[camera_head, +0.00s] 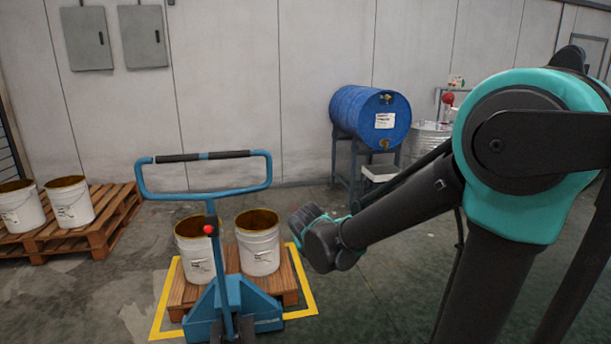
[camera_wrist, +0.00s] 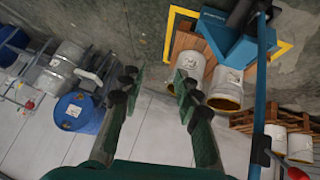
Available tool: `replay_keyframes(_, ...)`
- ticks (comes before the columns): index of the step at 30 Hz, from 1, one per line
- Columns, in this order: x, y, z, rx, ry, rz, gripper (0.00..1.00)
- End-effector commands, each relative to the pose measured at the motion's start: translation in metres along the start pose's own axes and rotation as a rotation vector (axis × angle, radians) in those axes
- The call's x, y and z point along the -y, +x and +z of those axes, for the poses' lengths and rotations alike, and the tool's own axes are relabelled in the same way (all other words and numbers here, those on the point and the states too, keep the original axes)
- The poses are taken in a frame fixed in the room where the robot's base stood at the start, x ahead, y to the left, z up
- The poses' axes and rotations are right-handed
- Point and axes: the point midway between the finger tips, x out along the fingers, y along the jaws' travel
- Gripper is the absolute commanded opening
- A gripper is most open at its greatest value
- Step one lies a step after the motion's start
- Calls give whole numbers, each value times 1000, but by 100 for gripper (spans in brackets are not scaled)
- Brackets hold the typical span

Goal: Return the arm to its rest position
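My arm reaches in from the right in the camera_head view, its end hanging left of the teal joint, near the pallet truck. The fingers are hard to make out there. In the camera_wrist view my gripper (camera_wrist: 158,82) has its two fingers spread apart, with nothing between them but floor and wall behind. It touches nothing that I can see.
A blue pallet truck (camera_head: 232,302) stands at a wooden pallet (camera_head: 288,282) with two white buckets (camera_head: 259,250), inside a yellow floor frame (camera_head: 309,290). A blue drum (camera_head: 362,113) lies on a stand by the wall. Another pallet (camera_head: 115,212) with buckets is left.

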Motion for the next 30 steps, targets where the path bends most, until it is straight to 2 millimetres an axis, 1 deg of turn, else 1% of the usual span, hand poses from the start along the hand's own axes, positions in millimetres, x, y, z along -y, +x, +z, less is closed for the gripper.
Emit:
replay_keyframes(1, -27, 0, 22, 40, 25, 8, 33)
replay_keyframes(2, -39, -1, 35, 62, 35, 7, 33)
replay_keyframes(3, -54, -2, 52, 92, 48, 6, 33)
replay_keyframes(5, -74, -5, 78, 133, 69, 0, 33)
replay_keyframes(6, -85, -8, 96, 159, 83, -7, 33)
replay_keyframes(10, -112, -18, 152, 232, 130, -36, 33)
replay_keyframes(12, -119, -23, 179, 260, 153, -56, 33)
replay_keyframes(15, -124, -30, 208, 289, 178, -83, 33)
replay_keyframes(18, -125, -35, 226, 303, 194, -103, 33)
replay_keyframes(21, -125, -37, 235, 310, 201, -114, 33)
replay_keyframes(30, -124, -37, 237, 311, 201, -118, 33)
